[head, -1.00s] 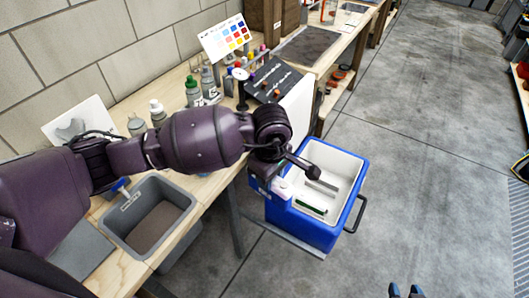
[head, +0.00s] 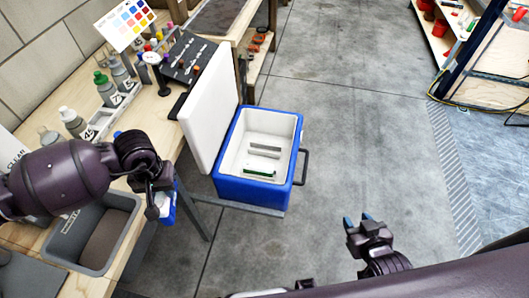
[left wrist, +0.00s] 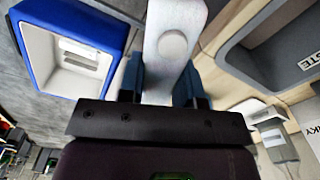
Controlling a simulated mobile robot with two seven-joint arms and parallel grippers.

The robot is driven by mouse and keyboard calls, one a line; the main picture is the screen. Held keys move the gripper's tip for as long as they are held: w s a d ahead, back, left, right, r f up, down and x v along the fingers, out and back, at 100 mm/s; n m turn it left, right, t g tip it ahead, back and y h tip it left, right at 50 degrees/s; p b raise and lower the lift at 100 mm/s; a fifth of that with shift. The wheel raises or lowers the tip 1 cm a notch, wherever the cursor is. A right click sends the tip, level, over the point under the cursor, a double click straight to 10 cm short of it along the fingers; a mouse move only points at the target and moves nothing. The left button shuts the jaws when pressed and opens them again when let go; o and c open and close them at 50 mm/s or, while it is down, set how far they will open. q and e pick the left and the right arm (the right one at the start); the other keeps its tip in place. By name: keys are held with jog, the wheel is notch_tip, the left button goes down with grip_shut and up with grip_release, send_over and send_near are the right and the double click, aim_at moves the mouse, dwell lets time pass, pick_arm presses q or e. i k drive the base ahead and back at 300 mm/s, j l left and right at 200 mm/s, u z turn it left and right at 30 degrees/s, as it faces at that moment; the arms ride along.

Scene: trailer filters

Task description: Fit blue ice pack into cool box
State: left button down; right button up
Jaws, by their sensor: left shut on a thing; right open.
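The cool box (head: 228,189) stands open right of the bench in the head view, blue outside and white inside. Its white lid (head: 208,108) stands up on its left side. Two grey ribs and a green strip (head: 260,173) show inside. My left gripper (head: 160,192) is shut on the ice pack (head: 168,209), left of the box and apart from it. The pack looks blue in the head view; in the left wrist view a pale face with a round disc (left wrist: 173,45) shows between the fingers. The box (left wrist: 113,42) also shows there. My right gripper (head: 358,220) is open and empty over the floor.
The bench holds a grey basin (head: 62,240), several bottles (head: 106,92), a dark rack (head: 185,55) and a colour chart (head: 125,22). A box handle (head: 303,167) sticks out right. The floor (head: 350,130) right of the box is clear.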

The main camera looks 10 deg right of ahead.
aim_at(259, 134)
jog(key=i+l+u, duration=0.4)
jog(key=l, duration=0.8)
jog(key=l+u, duration=0.4)
jog(key=l, duration=0.8)
jog(key=k+l+u, duration=0.1)
jog(key=l+u, duration=0.3)
jog(key=l, duration=0.9)
